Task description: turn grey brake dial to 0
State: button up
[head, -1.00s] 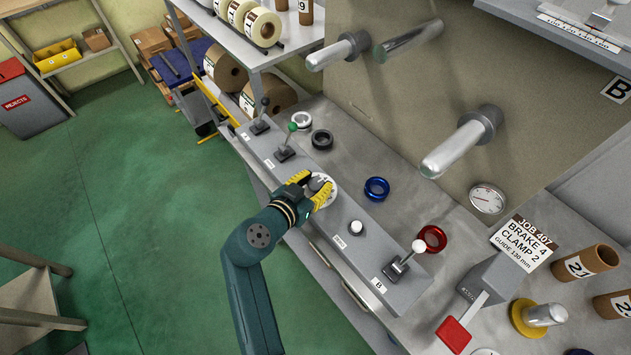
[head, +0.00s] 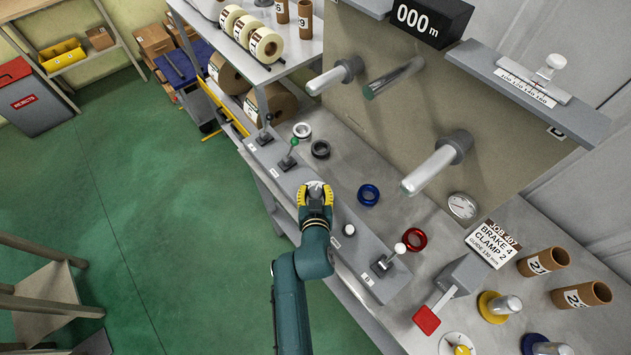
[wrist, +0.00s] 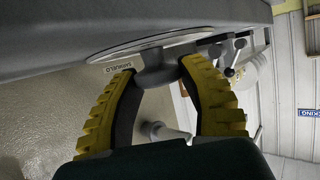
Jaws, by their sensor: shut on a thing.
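The grey brake dial (wrist: 155,76) sits on a pale round plate (wrist: 160,44) on the control panel. My gripper (wrist: 158,74) has its yellow fingers closed on either side of the dial's knob in the wrist view. In the head view my gripper (head: 315,192) is over the dial plate and hides most of the knob. The dial's marks and pointer cannot be read from these frames.
On the panel (head: 348,258) stand a green-topped lever (head: 289,153), a white button (head: 349,230) and a white-topped lever (head: 390,258). Blue (head: 368,194) and red (head: 414,239) rings lie behind. A job card (head: 496,243) reads brake 4, clamp 2.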

jog(key=shift+s+f+n+y+p, duration=0.15)
jog(key=shift+n+y+p, duration=0.4)
jog(key=shift+p, duration=1.5)
jog(key=o, duration=1.1)
jog(key=shift+s, duration=0.1)
jog(key=v, duration=1.2)
